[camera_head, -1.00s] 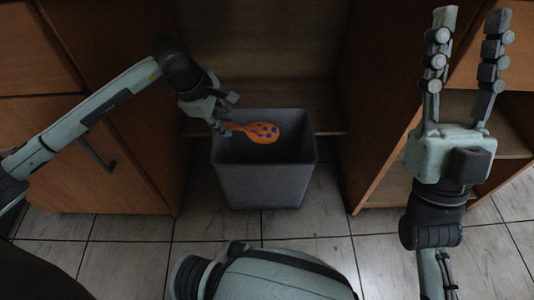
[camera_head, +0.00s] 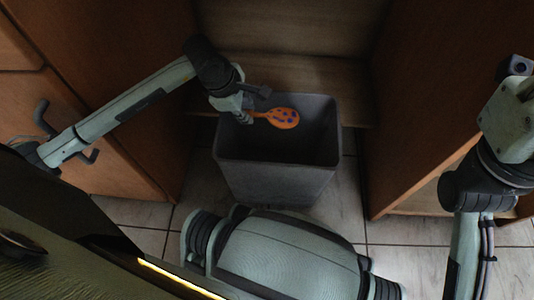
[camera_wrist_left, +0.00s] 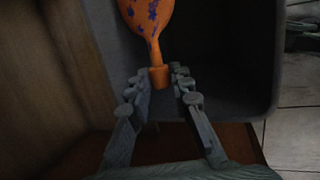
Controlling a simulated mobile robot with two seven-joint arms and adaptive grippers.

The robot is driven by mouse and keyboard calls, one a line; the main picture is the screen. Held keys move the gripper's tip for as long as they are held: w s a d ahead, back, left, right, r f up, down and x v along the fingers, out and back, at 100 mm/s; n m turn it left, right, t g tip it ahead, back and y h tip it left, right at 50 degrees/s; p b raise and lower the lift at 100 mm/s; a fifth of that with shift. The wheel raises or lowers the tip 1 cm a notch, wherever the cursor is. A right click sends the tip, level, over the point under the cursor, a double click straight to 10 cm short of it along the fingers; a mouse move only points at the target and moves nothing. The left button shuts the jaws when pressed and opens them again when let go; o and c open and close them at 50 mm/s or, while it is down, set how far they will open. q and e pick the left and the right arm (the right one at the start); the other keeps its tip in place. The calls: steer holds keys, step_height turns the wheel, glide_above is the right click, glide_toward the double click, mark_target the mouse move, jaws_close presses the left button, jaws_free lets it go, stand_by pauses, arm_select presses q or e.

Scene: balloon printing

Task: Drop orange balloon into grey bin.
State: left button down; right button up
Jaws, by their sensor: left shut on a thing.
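An orange balloon (camera_head: 284,118) with blue-purple spots is held by its neck in my left gripper (camera_head: 249,112), over the open mouth of the grey bin (camera_head: 275,178). The left wrist view shows the balloon (camera_wrist_left: 147,16) beyond the fingers, its neck between the tips of my left gripper (camera_wrist_left: 160,84), which is shut on it. The bin's wall (camera_wrist_left: 110,40) and dark inside lie below the balloon. My right gripper is at the right edge of the head view, with its palm (camera_head: 512,118) showing and its fingers cut off or hidden.
Brown wooden cabinets stand on the left (camera_head: 125,110) and right (camera_head: 420,100) of the bin, with a wooden recess behind it. The floor is pale tile (camera_head: 345,205), partly clear in front of the bin.

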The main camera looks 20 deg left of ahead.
arm_select(q)
steer(key=shift+f, duration=0.3)
steer(key=c, duration=1.3)
jaws_free()
steer(key=shift+r, duration=0.1)
steer(key=shift+r, duration=0.25)
steer(key=s+a, duration=0.1)
steer(key=s, duration=0.3)
steer(key=s+a+r, duration=0.1)
steer(key=s, duration=0.3)
steer(key=s+a+r, duration=0.1)
steer(key=s+a, duration=0.1)
steer(key=s, duration=0.2)
steer(key=shift+s+r, duration=0.1)
steer(key=shift+s, duration=0.1)
